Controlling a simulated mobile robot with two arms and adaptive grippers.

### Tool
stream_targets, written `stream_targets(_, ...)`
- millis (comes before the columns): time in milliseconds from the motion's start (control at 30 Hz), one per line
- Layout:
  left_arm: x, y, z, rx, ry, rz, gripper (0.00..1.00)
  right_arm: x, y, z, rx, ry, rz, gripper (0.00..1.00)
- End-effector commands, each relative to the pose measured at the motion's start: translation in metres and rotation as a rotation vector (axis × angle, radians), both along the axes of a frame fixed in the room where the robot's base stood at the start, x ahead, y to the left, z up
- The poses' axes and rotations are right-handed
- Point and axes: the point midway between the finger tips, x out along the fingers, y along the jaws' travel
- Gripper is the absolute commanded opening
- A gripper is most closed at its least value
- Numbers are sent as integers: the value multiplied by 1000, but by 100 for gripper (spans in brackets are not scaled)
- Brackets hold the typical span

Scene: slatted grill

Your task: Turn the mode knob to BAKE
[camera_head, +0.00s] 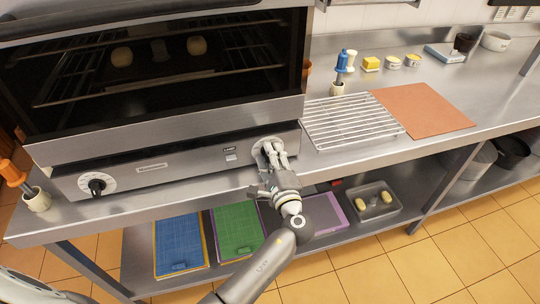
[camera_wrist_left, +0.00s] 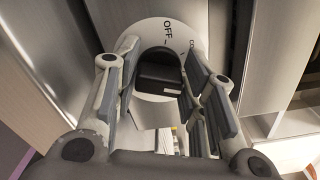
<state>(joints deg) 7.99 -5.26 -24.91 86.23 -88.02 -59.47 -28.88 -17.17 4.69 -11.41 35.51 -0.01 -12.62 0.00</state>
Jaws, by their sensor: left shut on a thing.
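The mode knob's round dial plate (camera_head: 262,141) is at the right end of the oven's front panel. My left gripper (camera_head: 268,154) reaches up to it and covers most of the knob in the head view. In the left wrist view the black knob (camera_wrist_left: 159,76) sits between the fingers of the left gripper (camera_wrist_left: 157,62), which is shut on it. The pale dial plate behind it shows OFF above the knob and letters starting "CO" to the right. The BAKE mark cannot be seen. My right gripper is out of view.
Another black knob (camera_head: 97,186) is at the panel's left end. The oven (camera_head: 160,165) stands on a steel counter. A wire rack (camera_head: 350,122) and a brown board (camera_head: 422,110) lie to its right. Trays and boards, including a green one (camera_head: 238,230), lie on the shelf below.

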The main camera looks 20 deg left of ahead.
Motion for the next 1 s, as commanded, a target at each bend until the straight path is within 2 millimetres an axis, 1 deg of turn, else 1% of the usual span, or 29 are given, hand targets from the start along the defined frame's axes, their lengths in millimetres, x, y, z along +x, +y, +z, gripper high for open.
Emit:
stream_targets(400,1,0,1,4,1,-1,14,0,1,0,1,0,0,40)
stream_targets(433,1,0,1,4,1,-1,42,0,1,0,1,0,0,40)
stream_targets(533,0,0,1,4,1,-1,55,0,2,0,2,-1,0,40)
stream_targets(567,0,0,1,4,1,0,57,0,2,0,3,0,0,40)
stream_targets(867,0,-1,0,3,2,0,57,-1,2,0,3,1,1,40)
stream_targets(1000,-10,-7,-1,2,5,-2,57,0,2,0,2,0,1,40)
